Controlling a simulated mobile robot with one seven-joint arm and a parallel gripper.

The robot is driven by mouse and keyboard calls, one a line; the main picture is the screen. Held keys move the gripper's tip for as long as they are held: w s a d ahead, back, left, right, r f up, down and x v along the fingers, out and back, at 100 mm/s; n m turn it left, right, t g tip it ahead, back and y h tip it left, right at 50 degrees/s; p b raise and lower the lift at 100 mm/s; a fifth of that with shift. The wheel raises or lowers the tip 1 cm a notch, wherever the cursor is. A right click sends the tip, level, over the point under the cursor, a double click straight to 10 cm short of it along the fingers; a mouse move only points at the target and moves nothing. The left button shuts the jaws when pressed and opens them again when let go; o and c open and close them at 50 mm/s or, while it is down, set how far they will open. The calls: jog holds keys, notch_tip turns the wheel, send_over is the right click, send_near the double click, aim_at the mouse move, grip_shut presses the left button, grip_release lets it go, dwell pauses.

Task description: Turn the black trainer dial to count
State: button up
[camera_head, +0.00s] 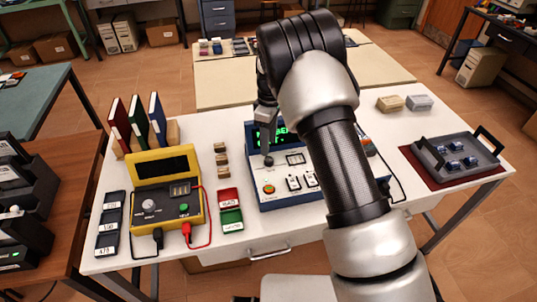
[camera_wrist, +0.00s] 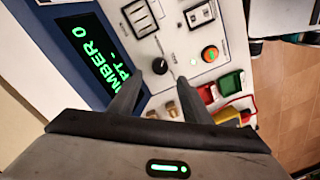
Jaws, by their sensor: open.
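The trainer is a blue-framed panel (camera_head: 256,198) with a lit green-text screen, standing mid-table. In the wrist view its screen (camera_wrist: 97,50) shows partly cut-off text ending in "MBER 0". The black dial (camera_wrist: 160,66) sits on the pale panel beside the screen; it also shows as a small dark knob in the head view (camera_head: 268,160). My gripper (camera_wrist: 161,80) is open, its two fingers apart and pointing at the panel. The dial appears just beyond the fingertips, between their lines. I cannot tell whether they touch it. In the head view my gripper (camera_head: 266,118) hangs over the trainer.
The panel also has an orange-lit button (camera_wrist: 210,53) and switches (camera_head: 293,182). A yellow meter (camera_head: 167,213) with leads, red (camera_head: 228,197) and green trays (camera_head: 231,219) stand left. A grey tray (camera_head: 427,158) lies right. My arm covers the trainer's right part.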

aim_at(268, 159)
notch_tip(268, 159, down, 6)
jog(key=shift+s+f, duration=0.15)
jog(key=shift+f, duration=0.05)
jog(key=c, duration=1)
